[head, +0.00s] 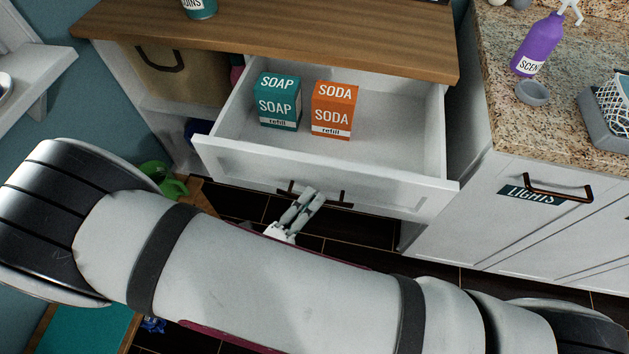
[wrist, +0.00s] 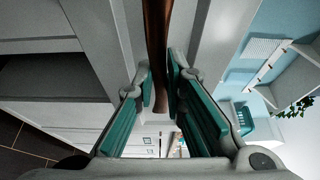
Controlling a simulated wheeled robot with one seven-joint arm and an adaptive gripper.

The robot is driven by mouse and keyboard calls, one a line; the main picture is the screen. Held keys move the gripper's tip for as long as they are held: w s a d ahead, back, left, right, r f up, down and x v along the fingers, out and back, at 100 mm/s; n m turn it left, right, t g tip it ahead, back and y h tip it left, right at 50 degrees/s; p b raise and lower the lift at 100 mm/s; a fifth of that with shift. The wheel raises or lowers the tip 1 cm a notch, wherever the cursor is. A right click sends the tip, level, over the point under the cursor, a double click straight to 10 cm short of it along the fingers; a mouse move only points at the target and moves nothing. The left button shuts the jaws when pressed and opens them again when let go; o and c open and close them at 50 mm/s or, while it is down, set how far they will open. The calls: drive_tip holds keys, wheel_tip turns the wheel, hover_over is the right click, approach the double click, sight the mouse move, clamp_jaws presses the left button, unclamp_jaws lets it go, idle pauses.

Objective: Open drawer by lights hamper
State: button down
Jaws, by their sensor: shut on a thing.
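The white drawer (head: 330,172) under the wooden top stands pulled out, left of the lights hamper front (head: 545,215) with its "LIGHTS" label. A teal soap box (head: 278,102) and an orange soda box (head: 333,110) stand inside it. My gripper (head: 306,203) is at the drawer's dark bar handle (head: 341,197), low on the drawer front. In the wrist view the handle (wrist: 157,40) runs between the teal-padded fingers of my gripper (wrist: 161,90), which are shut on it. My arm hides part of the floor below.
The wooden top (head: 270,38) lies above the drawer. A tan bag (head: 180,72) sits on the shelf to its left. A granite counter (head: 520,115) at right holds a purple spray bottle (head: 538,45) and a small grey bowl (head: 532,92). A green item (head: 160,177) is low at left.

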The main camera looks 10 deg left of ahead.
drive_tip(key=shift+s, duration=0.65)
drive_tip(key=c, duration=1.6)
unclamp_jaws()
drive_tip(key=shift+c, duration=0.2)
drive_tip(key=v, duration=0.7)
drive_tip(key=shift+s+a, duration=0.15)
drive_tip(key=shift+s, duration=0.05)
